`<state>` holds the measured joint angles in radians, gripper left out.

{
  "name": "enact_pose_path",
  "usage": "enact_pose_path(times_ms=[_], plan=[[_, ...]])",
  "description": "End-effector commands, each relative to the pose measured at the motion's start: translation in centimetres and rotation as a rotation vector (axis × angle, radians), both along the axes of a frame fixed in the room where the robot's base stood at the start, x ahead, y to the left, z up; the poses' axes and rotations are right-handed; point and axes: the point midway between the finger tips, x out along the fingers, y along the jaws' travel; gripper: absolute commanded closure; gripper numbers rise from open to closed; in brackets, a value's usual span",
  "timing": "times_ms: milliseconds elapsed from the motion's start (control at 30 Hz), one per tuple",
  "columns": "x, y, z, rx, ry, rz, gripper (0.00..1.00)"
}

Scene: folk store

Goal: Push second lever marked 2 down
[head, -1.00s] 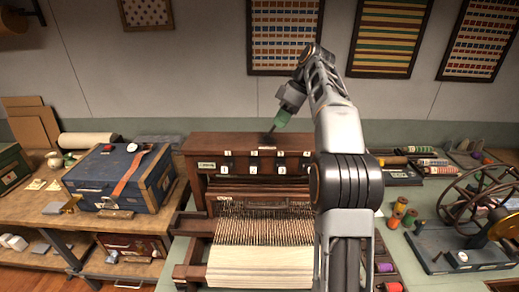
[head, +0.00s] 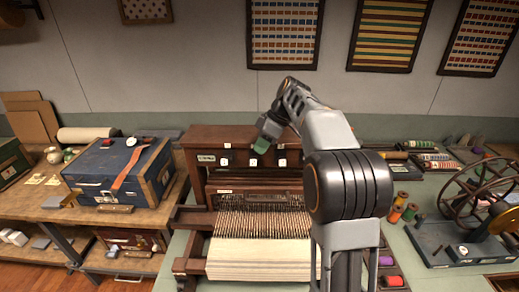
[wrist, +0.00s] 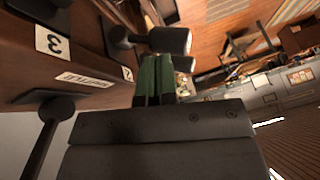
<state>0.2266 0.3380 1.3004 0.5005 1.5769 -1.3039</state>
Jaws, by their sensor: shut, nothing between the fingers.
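The dark wooden loom (head: 235,133) stands on the bench, with a row of dark levers and small white labels across its front. In the wrist view, one label reads 3 (wrist: 52,42). A smaller label, seemingly 2 (wrist: 127,73), is close to my fingertips. A dark lever with a grey rounded end (wrist: 170,40) sticks out just beyond the fingers, and part of another shows under it. My gripper (head: 262,146) is shut and empty, with green fingers (wrist: 154,78) at the loom's lever row. Whether it touches a lever I cannot tell.
A blue case (head: 115,170) with a brown strap stands left of the loom. Thread spools (head: 402,199) and a spinning wheel (head: 475,195) stand to the right. Warp threads (head: 262,220) stretch in front of the levers.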

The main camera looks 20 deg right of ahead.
Motion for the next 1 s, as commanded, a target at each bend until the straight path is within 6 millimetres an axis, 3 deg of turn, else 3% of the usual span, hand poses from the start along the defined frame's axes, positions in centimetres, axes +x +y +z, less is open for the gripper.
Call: enact_pose_path(times_ms=[1000], plan=[[-0.4, 0.6, -1.4, -0.022, -0.069, -0.002, 1.0]])
